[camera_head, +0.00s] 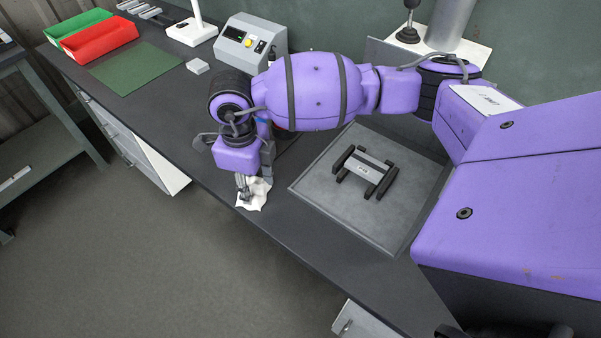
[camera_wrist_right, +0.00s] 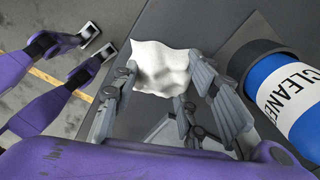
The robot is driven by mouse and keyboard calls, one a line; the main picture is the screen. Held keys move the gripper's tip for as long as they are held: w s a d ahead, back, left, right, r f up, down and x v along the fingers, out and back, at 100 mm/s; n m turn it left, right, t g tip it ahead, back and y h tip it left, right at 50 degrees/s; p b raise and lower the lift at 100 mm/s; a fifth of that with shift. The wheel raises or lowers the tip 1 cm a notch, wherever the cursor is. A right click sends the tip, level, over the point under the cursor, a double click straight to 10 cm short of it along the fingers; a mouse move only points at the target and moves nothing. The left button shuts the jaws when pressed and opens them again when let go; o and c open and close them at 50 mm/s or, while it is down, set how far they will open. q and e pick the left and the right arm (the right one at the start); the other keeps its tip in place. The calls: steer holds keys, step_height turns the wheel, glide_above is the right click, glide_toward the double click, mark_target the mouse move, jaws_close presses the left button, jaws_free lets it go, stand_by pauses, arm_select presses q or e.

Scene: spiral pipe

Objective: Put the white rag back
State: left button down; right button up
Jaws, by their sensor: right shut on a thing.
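The white rag (camera_head: 258,194) is a small crumpled cloth at the front edge of the dark workbench. My right gripper (camera_head: 243,190) points down at the rag and is shut on it. In the right wrist view, the rag (camera_wrist_right: 160,65) spreads out beyond the fingers of the right gripper (camera_wrist_right: 165,92), folded and uneven. Part of the rag is hidden behind the fingers. I cannot tell whether it touches the bench. My left gripper is not seen in either view.
A blue cleaner bottle (camera_wrist_right: 290,100) with a dark cap stands close to the right gripper. Red (camera_head: 100,40) and green (camera_head: 78,24) bins and a green mat (camera_head: 135,68) are at the far left.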

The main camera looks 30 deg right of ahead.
mark_target(251, 185)
steer(key=shift+f, duration=0.15)
steer(key=o, duration=1)
steer(key=shift+o, duration=0.2)
step_height(251, 185, up, 12)
steer(key=shift+r, duration=0.25)
